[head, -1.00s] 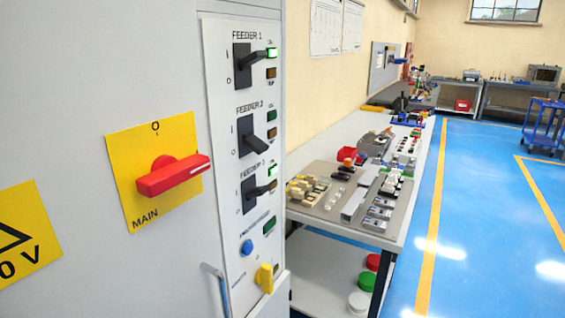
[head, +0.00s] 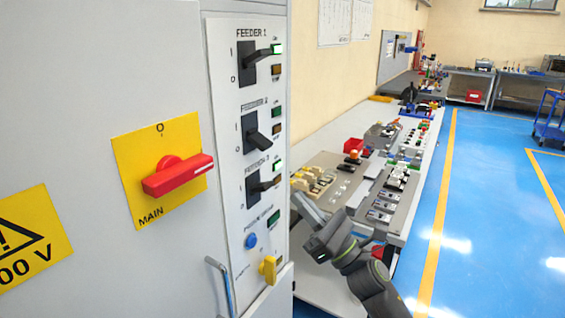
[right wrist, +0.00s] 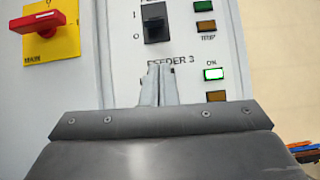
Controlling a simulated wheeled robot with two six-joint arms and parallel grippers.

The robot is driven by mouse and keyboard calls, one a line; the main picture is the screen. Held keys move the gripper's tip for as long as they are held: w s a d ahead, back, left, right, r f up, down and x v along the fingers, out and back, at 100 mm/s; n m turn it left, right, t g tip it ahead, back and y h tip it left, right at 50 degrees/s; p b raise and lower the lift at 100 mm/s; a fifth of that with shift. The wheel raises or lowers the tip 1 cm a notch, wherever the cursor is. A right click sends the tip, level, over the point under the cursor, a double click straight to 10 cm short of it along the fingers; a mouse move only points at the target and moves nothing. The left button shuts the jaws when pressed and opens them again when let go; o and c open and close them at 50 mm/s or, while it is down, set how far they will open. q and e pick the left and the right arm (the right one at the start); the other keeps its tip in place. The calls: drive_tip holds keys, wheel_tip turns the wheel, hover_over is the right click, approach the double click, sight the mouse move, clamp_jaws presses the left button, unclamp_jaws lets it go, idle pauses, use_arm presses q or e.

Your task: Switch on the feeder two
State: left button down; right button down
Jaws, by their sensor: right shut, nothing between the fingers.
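The feeder 2 switch (head: 257,138) is a black lever on the white panel, tilted down and to the right. Its green lamp (head: 276,113) is dark. It also shows in the right wrist view (right wrist: 155,27), above my fingertips. My right gripper (head: 298,200) is at the right edge of the panel, low beside the feeder 3 switch (head: 258,185). In the wrist view its fingers (right wrist: 158,72) are shut and empty, over the feeder 3 label, apart from the feeder 2 lever. My left gripper is in no view.
The feeder 1 lever (head: 263,54) points right, its green lamp (head: 277,48) lit. Feeder 3's green lamp (head: 279,167) is lit. A red MAIN handle (head: 177,174) is left of the panel. A blue button (head: 251,240) and yellow knob (head: 268,268) sit low. A cluttered workbench (head: 430,165) stands right.

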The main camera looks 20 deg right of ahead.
sight(260, 141)
drive_tip(key=shift+s+a+r+n+y, duration=0.15)
drive_tip(key=shift+s+r+n+y, duration=0.15)
drive_tip(key=shift+r+n+y, duration=0.15)
drive_tip(key=p+x, duration=0.6)
drive_tip(key=x, duration=0.4)
drive_tip(key=shift+w+f+p, duration=0.1)
drive_tip(key=shift+p, duration=0.2)
